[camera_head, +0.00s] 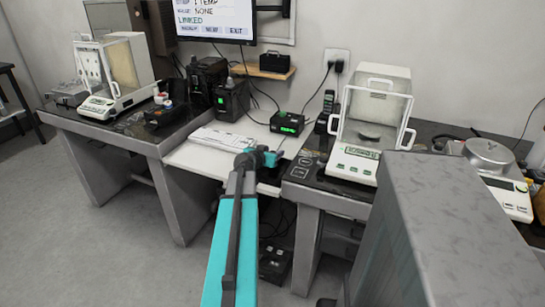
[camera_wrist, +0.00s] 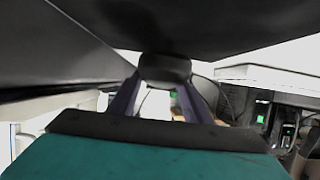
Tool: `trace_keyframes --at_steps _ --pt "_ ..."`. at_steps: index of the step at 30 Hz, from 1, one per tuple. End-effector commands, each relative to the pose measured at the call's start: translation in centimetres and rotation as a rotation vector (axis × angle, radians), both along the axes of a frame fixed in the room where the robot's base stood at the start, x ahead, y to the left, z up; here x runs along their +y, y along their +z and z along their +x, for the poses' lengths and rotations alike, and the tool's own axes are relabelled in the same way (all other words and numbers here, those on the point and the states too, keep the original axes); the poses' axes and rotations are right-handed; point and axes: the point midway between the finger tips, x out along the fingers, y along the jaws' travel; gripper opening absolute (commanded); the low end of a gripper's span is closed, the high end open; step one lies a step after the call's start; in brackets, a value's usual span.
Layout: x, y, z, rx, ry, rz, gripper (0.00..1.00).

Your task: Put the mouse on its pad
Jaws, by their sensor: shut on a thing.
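My gripper (camera_head: 271,158) is over the right part of the white desk, right of the keyboard. In the wrist view my gripper (camera_wrist: 164,84) is shut on a dark rounded thing, which looks like the mouse (camera_wrist: 165,67), held between the two fingertips. The mouse cannot be made out in the head view. I cannot pick out the pad for certain in either view; my arm and gripper cover part of the desk there. A large dark surface fills the top of the wrist view, and I cannot tell what it is.
A white keyboard (camera_head: 222,139) lies on the white desk (camera_head: 197,160). A small black box with green digits (camera_head: 287,123) stands behind my gripper. Dark tables flank the desk, with a glass-doored balance on the left (camera_head: 108,83) and another on the right (camera_head: 369,130).

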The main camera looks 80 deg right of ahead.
Motion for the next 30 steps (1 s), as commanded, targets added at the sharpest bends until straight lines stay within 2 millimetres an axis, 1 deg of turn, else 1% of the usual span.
trace_keyframes --at_steps 1,3,6,22,23,24,25,26,30 --pt "0.0 -0.6 0.0 0.001 0.0 0.001 0.21" --pt "0.0 -1.2 0.0 0.0 0.001 0.0 0.21" --pt "0.0 -1.6 0.0 0.0 0.001 -0.001 0.21" --pt "0.0 -2.0 0.0 0.0 0.001 -0.001 0.21" --pt "0.0 -1.9 0.0 0.0 0.001 -0.001 0.5" --pt "0.0 -1.9 0.0 0.0 0.001 -0.001 0.57" --pt "0.0 -1.9 0.0 0.0 0.001 -0.001 0.62" --pt "0.0 -1.9 0.0 0.0 0.001 -0.001 0.64" --pt "0.0 -1.9 0.0 0.0 0.001 -0.001 0.64"
